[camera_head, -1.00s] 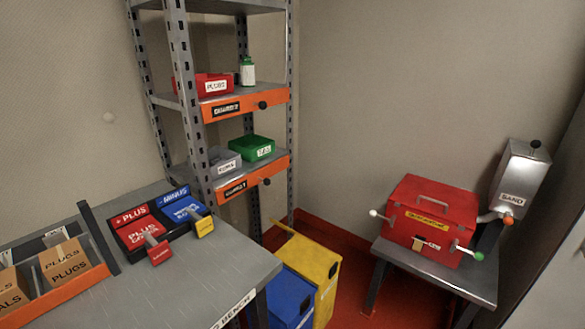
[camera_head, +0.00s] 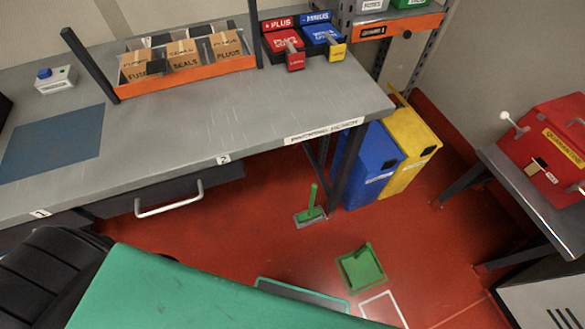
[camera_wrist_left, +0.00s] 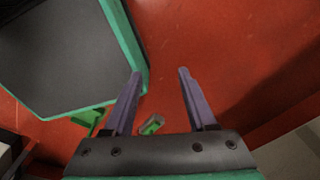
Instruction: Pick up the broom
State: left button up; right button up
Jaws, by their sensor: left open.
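A small green broom (camera_head: 312,205) stands upright on the red floor, in front of the packing bench and left of the blue bin. Its short green handle points up and its head rests on a grey patch. A green dustpan (camera_head: 361,268) lies on the floor to its right and nearer. In the left wrist view my left gripper (camera_wrist_left: 161,73) is open and empty, its two fingers apart above red floor. A small green and grey thing (camera_wrist_left: 152,124) shows between the fingers, well below them; I cannot tell whether it is the broom. My right gripper is not in view.
The grey bench (camera_head: 200,140) overhangs the floor behind the broom, with a drawer (camera_head: 165,190) underneath. A blue bin (camera_head: 372,165) and a yellow bin (camera_head: 410,150) stand to the right. A low table (camera_head: 530,190) carries a red box (camera_head: 548,145). Red floor is clear around the broom.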

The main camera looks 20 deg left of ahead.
aim_at(311, 204)
jog(key=u, duration=0.15)
jog(key=z, duration=0.95)
jog(key=k+j+z, duration=0.7)
jog(key=k+z, duration=0.2)
jog(key=k+j, duration=0.15)
jog(key=k, duration=0.2)
jog(key=k+j, duration=0.15)
jog(key=k, duration=0.25)
